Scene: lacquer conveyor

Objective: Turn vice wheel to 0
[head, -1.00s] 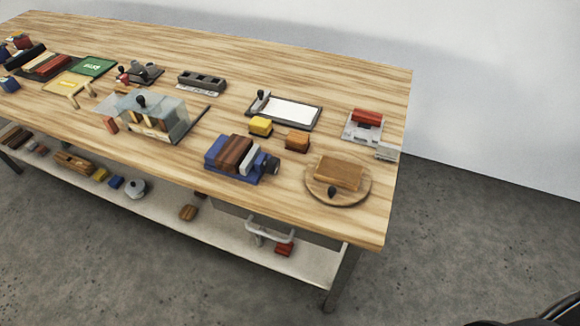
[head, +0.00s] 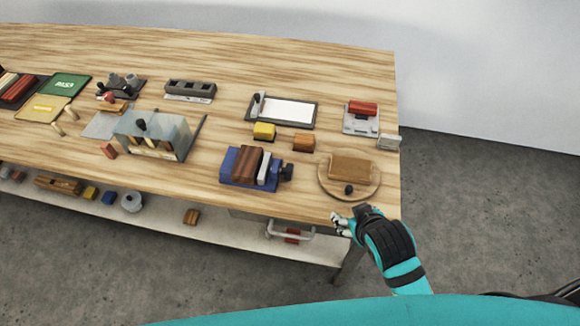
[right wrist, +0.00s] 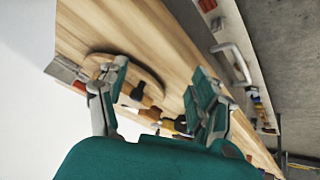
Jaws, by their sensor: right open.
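The vice (head: 238,176) has a blue body and stands near the front edge of the wooden table. A dark brown block and a pale plate sit between its parts. Its black wheel (head: 286,172) is on the right side; any number on it is too small to read. My right gripper (head: 345,222) is open and empty at the table's front edge, to the right of and nearer than the wheel, apart from it. Its spread fingers also show in the right wrist view (right wrist: 158,92). My left gripper is not in view.
A round wooden turntable (head: 330,187) with a brown block and black knob lies right of the vice, near my right gripper. Yellow (head: 264,131) and orange-brown (head: 303,142) blocks stand behind the vice. A drawer handle (head: 290,234) is below the tabletop.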

